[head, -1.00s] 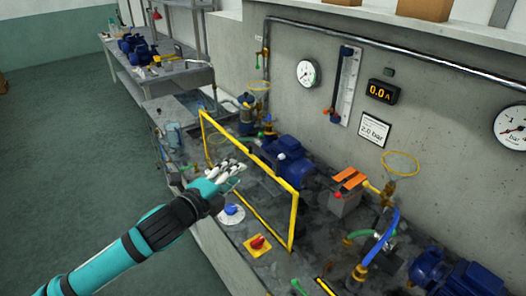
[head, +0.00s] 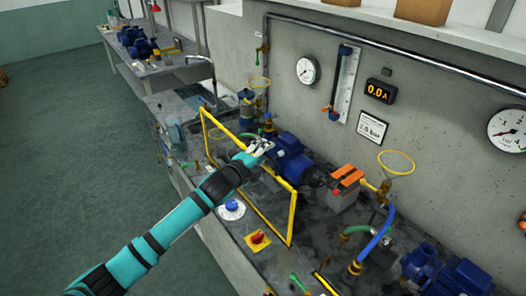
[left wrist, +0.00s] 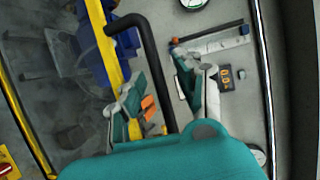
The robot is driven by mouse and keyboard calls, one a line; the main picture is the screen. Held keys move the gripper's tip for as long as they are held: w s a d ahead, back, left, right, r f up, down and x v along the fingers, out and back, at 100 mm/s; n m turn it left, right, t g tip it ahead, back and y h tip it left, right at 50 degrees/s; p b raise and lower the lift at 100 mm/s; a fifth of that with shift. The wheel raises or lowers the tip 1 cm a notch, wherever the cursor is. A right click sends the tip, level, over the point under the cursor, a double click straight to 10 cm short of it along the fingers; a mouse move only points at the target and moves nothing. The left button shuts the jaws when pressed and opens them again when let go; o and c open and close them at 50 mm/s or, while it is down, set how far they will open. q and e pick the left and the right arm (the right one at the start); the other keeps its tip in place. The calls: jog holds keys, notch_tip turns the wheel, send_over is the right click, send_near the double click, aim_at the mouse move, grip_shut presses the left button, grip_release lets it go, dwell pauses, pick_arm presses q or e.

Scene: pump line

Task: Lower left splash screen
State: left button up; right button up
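The splash screen is a clear panel in a yellow frame (head: 293,215), standing upright at the bench front. Its yellow top bar also shows in the left wrist view (left wrist: 107,50). A black bent handle (left wrist: 150,65) comes off that bar and runs between my left gripper's fingers. My left gripper (head: 262,146) is at the screen's top edge in the head view. In the left wrist view its fingers (left wrist: 163,95) are spread apart, with the handle between them. I cannot tell whether they touch it. My right gripper is not in view.
A blue pump (head: 290,155) stands behind the screen. A red-and-yellow switch (head: 257,240) and a blue knob (head: 231,206) are in front of it. An orange-topped box (head: 346,185) and a blue hose (head: 378,235) are to the right.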

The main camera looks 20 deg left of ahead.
aim_at(262, 203)
pick_arm(q)
jog(key=shift+c, duration=0.2)
grip_shut()
jog(key=shift+f, duration=0.1)
notch_tip(262, 203, down, 22)
jog(key=b, duration=1.4)
jog(key=shift+o, duration=0.2)
grip_release()
jog(key=shift+s, duration=0.1)
